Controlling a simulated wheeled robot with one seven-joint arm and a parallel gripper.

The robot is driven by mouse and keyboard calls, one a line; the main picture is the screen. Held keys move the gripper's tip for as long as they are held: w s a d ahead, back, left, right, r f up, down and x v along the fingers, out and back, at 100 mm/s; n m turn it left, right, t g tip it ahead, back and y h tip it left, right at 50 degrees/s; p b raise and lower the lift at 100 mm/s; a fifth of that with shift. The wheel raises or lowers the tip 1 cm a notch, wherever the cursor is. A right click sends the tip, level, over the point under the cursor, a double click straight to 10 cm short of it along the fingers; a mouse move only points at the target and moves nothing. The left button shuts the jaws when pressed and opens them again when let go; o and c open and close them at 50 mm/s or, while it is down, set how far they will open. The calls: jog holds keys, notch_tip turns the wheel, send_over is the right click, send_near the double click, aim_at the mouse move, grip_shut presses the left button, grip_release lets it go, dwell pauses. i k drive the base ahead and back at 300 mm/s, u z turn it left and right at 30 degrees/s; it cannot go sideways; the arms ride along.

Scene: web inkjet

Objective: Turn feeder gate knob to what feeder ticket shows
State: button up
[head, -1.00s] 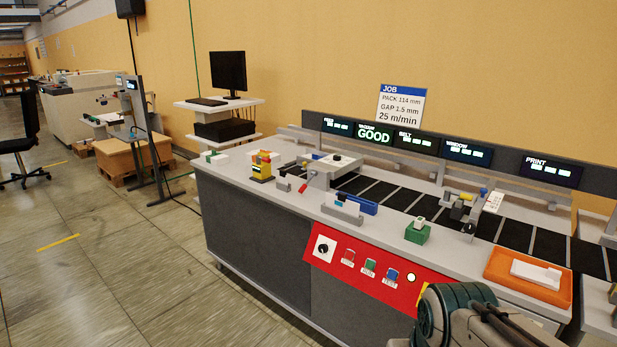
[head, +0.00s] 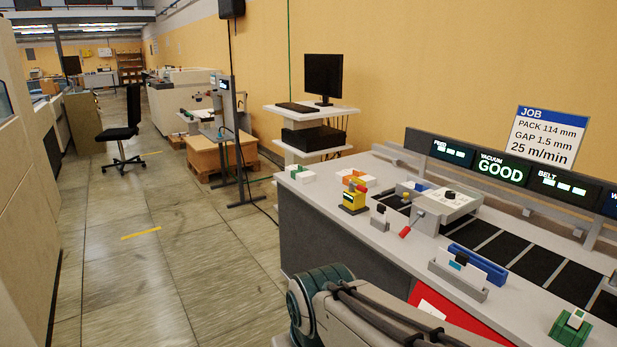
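A pale box-like unit (head: 445,206) straddles the start of the dark belt on the bench in the head view. A small dark knob (head: 450,194) sits on its top; its pointing direction is too small to tell. No feeder ticket can be read. A white card (head: 470,268) stands in a grey holder on the bench front, but any marking on it is too small to read. My gripper is out of view; only links of my arm show at the bottom, in front of the bench.
The JOB sign (head: 542,138) reads PACK 114 mm, GAP 1.5 mm, 25 m/min. A red panel (head: 452,318) is partly hidden by my arm.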

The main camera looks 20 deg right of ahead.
aim_at(450, 195)
jog(key=z, duration=0.05)
jog(key=i, duration=1.5)
jog(key=z, duration=1.1)
jog(key=i, duration=0.8)
jog(key=z, duration=0.95)
